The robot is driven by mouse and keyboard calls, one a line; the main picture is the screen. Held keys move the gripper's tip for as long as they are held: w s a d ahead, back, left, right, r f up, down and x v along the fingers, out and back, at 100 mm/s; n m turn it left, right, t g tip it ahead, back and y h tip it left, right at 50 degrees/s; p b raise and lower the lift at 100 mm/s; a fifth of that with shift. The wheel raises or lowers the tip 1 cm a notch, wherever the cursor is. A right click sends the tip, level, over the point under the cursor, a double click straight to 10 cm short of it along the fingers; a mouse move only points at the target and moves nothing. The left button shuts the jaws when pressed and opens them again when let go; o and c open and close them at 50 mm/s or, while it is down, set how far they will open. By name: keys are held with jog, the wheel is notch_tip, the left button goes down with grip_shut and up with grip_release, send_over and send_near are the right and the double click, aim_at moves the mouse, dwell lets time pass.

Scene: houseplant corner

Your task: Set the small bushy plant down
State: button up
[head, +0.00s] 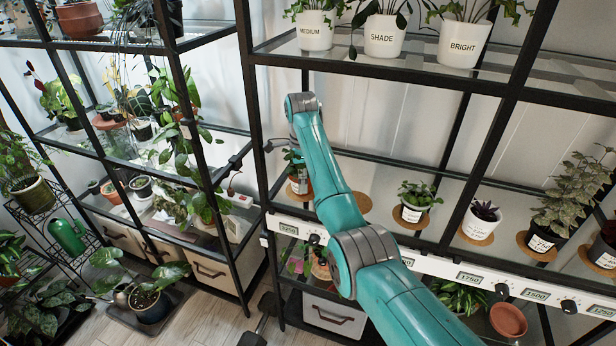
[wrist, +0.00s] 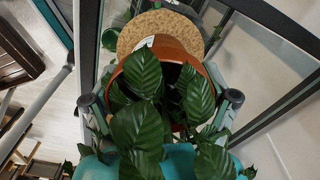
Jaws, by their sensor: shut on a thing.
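The small bushy plant, with dark green leaves (wrist: 137,128) in a terracotta pot (wrist: 176,43), fills the middle of the wrist view. My gripper (wrist: 160,98) is shut on the pot, one finger on each side. A round cork mat (wrist: 160,20) shows just beyond the pot. In the head view the pot (head: 296,186) is at the left end of the middle shelf, partly behind my arm. Part of a cork mat (head: 362,202) shows to the right of my arm there. I cannot tell whether the pot touches the mat.
A black shelf post (head: 255,115) stands close left of the pot. Labelled white pots (head: 384,36) fill the shelf above. A white strip with displays (head: 473,278) edges the shelf.

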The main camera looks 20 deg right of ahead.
jog(key=shift+f, duration=0.1)
jog(key=o, duration=1.1)
jog(key=shift+c, duration=0.2)
